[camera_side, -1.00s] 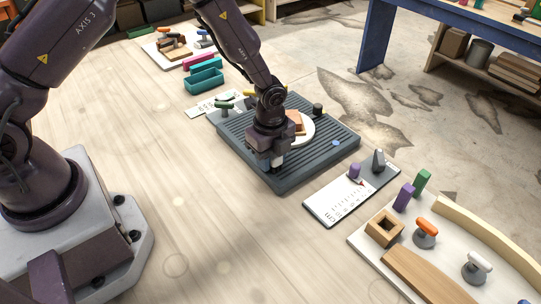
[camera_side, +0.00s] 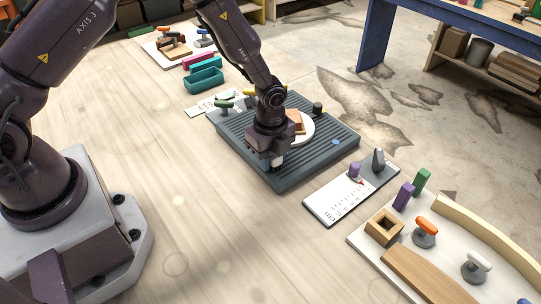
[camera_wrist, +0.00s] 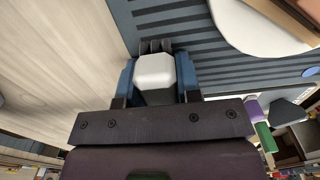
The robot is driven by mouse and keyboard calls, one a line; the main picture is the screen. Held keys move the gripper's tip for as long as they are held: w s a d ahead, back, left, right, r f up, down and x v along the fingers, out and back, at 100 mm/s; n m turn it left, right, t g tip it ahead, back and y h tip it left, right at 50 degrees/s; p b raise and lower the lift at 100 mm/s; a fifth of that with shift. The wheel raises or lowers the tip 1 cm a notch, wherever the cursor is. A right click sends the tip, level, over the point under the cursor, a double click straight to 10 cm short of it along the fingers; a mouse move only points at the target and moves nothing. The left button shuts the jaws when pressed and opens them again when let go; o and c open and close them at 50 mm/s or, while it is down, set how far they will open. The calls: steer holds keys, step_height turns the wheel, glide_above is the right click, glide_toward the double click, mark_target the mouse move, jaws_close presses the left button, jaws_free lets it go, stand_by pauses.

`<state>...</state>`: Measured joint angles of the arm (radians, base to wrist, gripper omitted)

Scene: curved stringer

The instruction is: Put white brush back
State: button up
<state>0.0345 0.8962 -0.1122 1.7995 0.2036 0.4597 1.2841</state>
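The white brush shows in the wrist view as a pale block (camera_wrist: 155,72) with dark bristle-like tips at its far end. It sits between the two blue fingers of my gripper (camera_wrist: 156,62), which appear to press on both its sides. In the side view my gripper (camera_side: 272,157) points down over the near left edge of the dark grooved board (camera_side: 312,168), and only a small white part of the brush (camera_side: 277,161) shows below it. I cannot tell whether the brush touches the board. Another white-handled tool (camera_side: 478,262) stands on the white panel at the lower right.
A round white plate (camera_side: 308,130) with brown blocks lies on the grooved board. A white scale card (camera_side: 345,203) with a purple piece lies to its right. An orange-handled tool (camera_side: 425,230) and wooden box (camera_side: 384,229) stand beyond. Bare table lies left of the board.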

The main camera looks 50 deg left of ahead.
steer(key=shift+o, duration=0.6)
step_height(320, 180, up, 13)
steer(key=shift+f, duration=0.15)
steer(key=s+a+r+n+t, duration=0.2)
steer(key=s+r+n, duration=0.4)
steer(key=r, duration=0.3)
steer(key=s+a+r+n+t, duration=0.2)
steer(key=s+r+n, duration=0.45)
steer(key=r, duration=0.25)
steer(key=s+a+r+n+t, duration=0.1)
steer(key=s+n, duration=0.4)
steer(key=s, duration=0.3)
steer(key=shift+r+t, duration=0.25)
steer(key=shift+t, duration=0.05)
steer(key=shift+n, duration=0.25)
